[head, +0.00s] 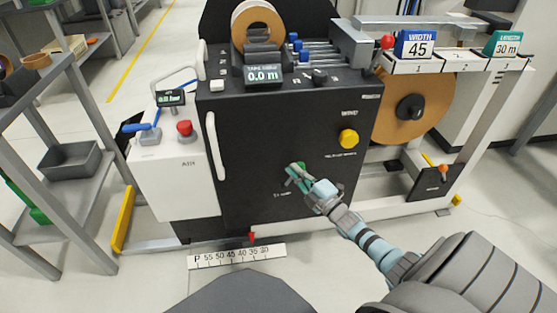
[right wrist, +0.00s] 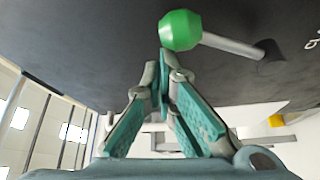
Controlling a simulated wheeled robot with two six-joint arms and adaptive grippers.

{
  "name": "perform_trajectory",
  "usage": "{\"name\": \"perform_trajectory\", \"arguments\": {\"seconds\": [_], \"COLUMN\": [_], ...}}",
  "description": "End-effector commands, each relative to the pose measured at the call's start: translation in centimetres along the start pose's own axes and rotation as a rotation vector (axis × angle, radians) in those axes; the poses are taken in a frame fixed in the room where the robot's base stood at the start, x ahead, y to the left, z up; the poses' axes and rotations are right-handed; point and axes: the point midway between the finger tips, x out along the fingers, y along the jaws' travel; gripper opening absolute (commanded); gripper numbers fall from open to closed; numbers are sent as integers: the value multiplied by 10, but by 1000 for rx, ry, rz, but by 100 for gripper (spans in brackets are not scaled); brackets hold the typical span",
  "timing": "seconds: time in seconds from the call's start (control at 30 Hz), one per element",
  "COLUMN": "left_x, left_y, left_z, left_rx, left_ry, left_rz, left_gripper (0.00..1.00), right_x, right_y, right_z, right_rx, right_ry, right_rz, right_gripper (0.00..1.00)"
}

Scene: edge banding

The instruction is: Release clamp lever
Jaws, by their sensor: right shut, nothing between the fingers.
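A lever with a green knob (right wrist: 180,30) and a pale grey rod (right wrist: 230,44) sticks out from the machine's black front panel (head: 255,135). In the head view the green knob (head: 301,165) shows just beyond my right fingertips, low on the panel by a small label that I cannot read surely. My right gripper (head: 292,174) has its teal fingers shut with nothing between them. In the right wrist view the joined fingertips (right wrist: 164,62) are right beside the knob; whether they touch it I cannot tell. My left gripper is not in view.
A yellow knob (head: 348,139) sits above and right of my gripper. A white box with a red button (head: 184,128) stands left. A brown roll (head: 411,108) hangs right, above an orange-handled lever (head: 430,161). A ruler scale (head: 237,256) lies low in front.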

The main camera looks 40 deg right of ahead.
Motion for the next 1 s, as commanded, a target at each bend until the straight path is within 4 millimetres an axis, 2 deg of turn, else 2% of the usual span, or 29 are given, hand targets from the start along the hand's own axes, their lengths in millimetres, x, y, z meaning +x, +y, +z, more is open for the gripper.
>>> {"name": "perform_trajectory", "arguments": {"seconds": [0.13,0.23,0.4,0.6,0.8,1.0], "left_x": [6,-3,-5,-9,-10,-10], "left_y": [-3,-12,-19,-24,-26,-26], "left_z": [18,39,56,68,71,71], "left_rx": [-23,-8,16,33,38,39], "left_ry": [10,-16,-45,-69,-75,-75], "left_rz": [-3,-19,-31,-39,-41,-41], "left_gripper": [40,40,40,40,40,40], "right_x": [6,15,-30,-70,-86,-86], "right_y": [10,22,8,0,-3,-4], "right_z": [-17,-43,-41,-40,-40,-40], "right_rx": [3,5,2,1,1,1], "right_ry": [5,14,13,12,12,12], "right_rz": [1,3,-3,1,2,3], "right_gripper": [0,0,0,0,0,0]}}
